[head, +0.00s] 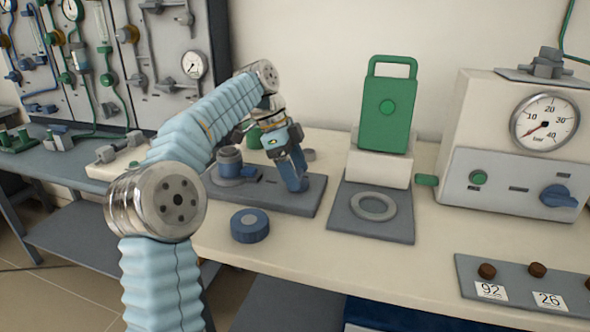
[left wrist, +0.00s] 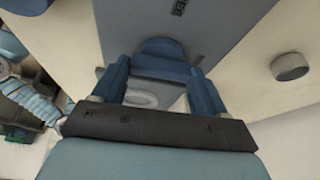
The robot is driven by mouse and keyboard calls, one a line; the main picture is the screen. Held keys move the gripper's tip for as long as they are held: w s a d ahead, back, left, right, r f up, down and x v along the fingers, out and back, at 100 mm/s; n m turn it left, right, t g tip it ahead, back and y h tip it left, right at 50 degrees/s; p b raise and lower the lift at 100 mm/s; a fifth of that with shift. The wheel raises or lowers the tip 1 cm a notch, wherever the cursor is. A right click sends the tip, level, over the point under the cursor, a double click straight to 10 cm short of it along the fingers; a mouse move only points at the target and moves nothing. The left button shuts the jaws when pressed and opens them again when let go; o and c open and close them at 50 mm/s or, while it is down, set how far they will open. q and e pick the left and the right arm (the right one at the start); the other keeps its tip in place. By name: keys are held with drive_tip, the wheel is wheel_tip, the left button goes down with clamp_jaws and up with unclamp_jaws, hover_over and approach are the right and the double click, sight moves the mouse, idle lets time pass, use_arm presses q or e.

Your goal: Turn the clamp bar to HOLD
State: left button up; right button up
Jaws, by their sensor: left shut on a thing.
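My left gripper (head: 293,172) reaches down from the left arm to the right part of a grey base plate (head: 265,197). In the left wrist view its two blue fingers (left wrist: 160,82) stand either side of a rounded blue piece (left wrist: 160,47), which I take to be the clamp bar, and are shut on it. In the head view the gripper hides most of this piece. Dark lettering, partly cut off and ending in "EE", is on the grey plate beyond it in the left wrist view. My right gripper is not in view.
A blue-grey cylinder (head: 230,163) stands on the plate's left part. A loose blue round piece (head: 250,226) lies in front. To the right are a grey plate with a ring (head: 373,206), a green handled block (head: 388,108) and a gauge box (head: 515,150).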

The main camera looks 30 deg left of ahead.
use_arm(q)
drive_tip(key=shift+m, duration=0.5)
drive_tip(key=o, duration=1.1)
drive_tip(key=shift+c, duration=0.2)
